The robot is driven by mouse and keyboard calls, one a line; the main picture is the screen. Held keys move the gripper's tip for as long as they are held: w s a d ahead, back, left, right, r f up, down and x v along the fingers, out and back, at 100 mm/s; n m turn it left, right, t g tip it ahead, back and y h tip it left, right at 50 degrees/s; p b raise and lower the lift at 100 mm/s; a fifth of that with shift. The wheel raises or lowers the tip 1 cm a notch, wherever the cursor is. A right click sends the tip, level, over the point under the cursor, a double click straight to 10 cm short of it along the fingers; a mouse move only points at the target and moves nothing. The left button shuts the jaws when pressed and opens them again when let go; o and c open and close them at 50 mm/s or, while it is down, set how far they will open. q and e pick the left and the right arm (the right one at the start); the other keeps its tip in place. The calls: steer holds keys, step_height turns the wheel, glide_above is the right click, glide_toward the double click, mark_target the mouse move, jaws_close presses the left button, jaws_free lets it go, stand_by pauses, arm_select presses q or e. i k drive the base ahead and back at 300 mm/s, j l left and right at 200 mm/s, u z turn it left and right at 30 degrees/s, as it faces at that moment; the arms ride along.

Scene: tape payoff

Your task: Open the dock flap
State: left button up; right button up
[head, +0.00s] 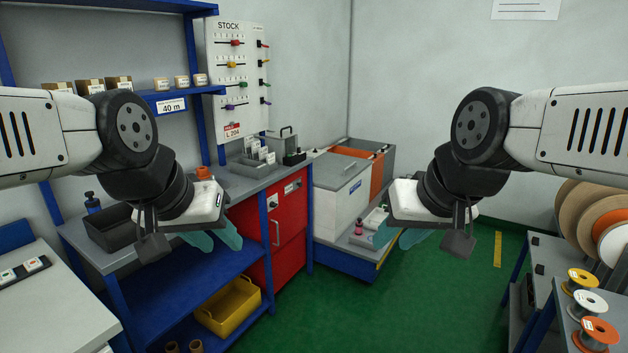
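No part is labelled as the dock flap, so I cannot tell for sure which it is. A white cabinet (334,212) with a grey lid (341,171) stands at the back centre on a blue, yellow-edged base (352,258). My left gripper (213,240), with teal fingers, is in front of the red cabinet and blue shelf unit, open and empty. My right gripper (398,238) is open and empty in front of the blue base's right side. It hides part of that base. Neither gripper appears to touch anything.
A red cabinet (286,240) and blue shelving with a yellow bin (229,306) stand left of centre. A STOCK board (237,75) is on the wall. Spools (590,303) stand on a rack at right. The green floor (400,315) is clear in the middle.

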mark_target(281, 131)
steer(key=i+z, duration=0.2)
steer(key=i, duration=0.8)
steer(key=i+u, duration=0.35)
steer(key=i+l+u, duration=0.15)
steer(key=u, duration=0.15)
steer(key=i+l+u, duration=0.2)
steer(key=u, duration=0.15)
steer(key=i+l+u, duration=0.7)
steer(key=l, duration=0.2)
steer(key=i+l+u, duration=0.1)
steer(key=l+u, duration=0.15)
steer(key=l, duration=0.1)
